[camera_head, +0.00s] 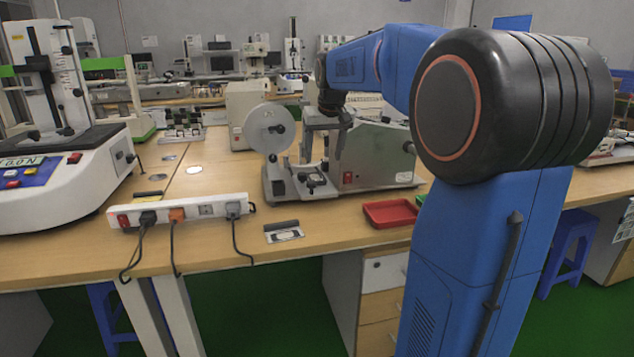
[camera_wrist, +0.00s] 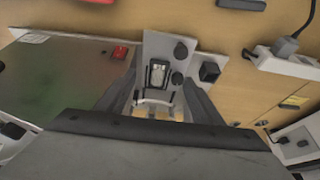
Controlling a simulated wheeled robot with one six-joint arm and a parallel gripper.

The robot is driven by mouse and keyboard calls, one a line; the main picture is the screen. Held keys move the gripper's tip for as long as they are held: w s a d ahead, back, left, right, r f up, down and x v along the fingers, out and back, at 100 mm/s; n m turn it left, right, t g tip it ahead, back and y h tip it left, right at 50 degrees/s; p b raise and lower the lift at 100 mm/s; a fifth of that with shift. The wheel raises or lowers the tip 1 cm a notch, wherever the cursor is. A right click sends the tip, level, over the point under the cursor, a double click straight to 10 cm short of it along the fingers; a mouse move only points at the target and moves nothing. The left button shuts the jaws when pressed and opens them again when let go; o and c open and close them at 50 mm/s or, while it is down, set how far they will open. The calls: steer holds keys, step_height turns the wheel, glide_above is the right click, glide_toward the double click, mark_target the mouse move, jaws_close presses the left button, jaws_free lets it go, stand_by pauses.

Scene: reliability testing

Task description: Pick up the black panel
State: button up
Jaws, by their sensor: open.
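A small dark panel with a pale centre (camera_wrist: 158,74) lies on the grey metal base of a bench machine in the wrist view. It also shows in the head view as a dark piece (camera_head: 314,182) low on the machine; I cannot be sure it is the black panel. My gripper (camera_head: 336,147) hangs over the machine, fingers pointing down. In the wrist view my open gripper (camera_wrist: 160,82) has one finger on each side of the panel, with nothing visibly held. I cannot tell the height gap to it.
The machine has a round disc (camera_head: 269,129) on its left and a grey box (camera_head: 375,155) on its right, close to my gripper. A white power strip (camera_head: 181,212), a red tray (camera_head: 390,213) and a small black-topped plate (camera_head: 283,232) lie in front.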

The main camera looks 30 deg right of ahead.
mark_target(319, 182)
steer(key=x, duration=1)
steer(key=shift+w+d+f, duration=0.1)
steer(key=shift+w+f, duration=0.05)
steer(key=shift+f, duration=0.05)
steer(key=c, duration=1.1)
